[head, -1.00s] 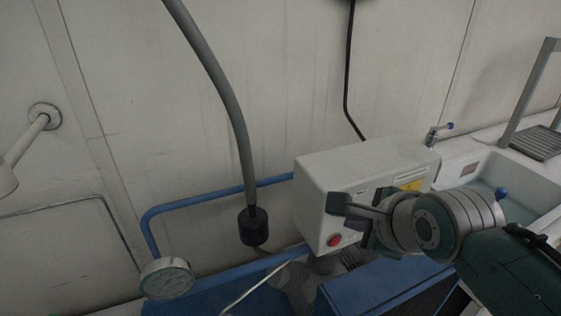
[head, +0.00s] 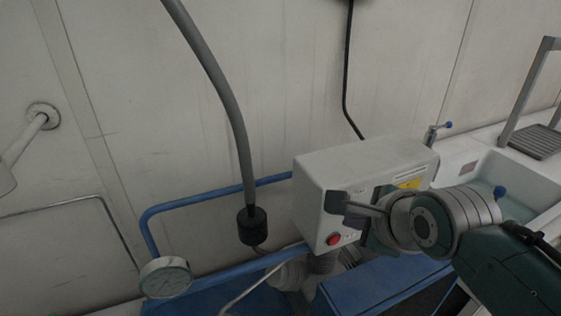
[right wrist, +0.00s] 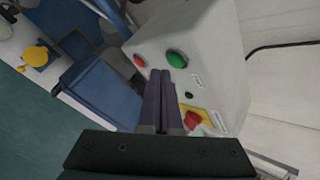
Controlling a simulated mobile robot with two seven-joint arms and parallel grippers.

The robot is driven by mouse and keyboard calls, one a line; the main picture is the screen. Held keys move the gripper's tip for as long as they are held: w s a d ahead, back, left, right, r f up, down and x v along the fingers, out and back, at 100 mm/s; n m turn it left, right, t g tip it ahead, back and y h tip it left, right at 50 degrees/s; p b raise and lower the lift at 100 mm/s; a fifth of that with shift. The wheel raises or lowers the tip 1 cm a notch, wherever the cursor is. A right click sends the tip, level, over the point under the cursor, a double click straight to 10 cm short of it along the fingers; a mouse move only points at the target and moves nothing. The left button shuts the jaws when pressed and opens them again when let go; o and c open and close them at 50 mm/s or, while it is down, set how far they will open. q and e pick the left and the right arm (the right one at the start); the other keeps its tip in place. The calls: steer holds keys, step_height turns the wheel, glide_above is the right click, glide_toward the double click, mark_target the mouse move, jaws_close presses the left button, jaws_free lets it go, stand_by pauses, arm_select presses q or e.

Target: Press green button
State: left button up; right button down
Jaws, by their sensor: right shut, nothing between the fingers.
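The green button (right wrist: 177,59) shows in the right wrist view on the front of the white panel box (head: 350,165), just beyond my right fingertips. In the head view it is hidden behind my right gripper (head: 345,203). That gripper is shut and empty, with its fingers pointing at the box front. I cannot tell whether the fingertips touch the button. The red button (head: 333,239) sits beside the green one and also shows in the right wrist view (right wrist: 140,61). My left gripper is not in view.
A round gauge (head: 166,277) and blue pipe rail (head: 200,203) stand left of the box. A grey hose (head: 222,90) hangs down to a black fitting. A white sink (head: 500,178) is at the right. A red knob on a yellow plate (right wrist: 193,119) is on the box.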

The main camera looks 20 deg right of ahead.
steer(key=shift+w, duration=0.35)
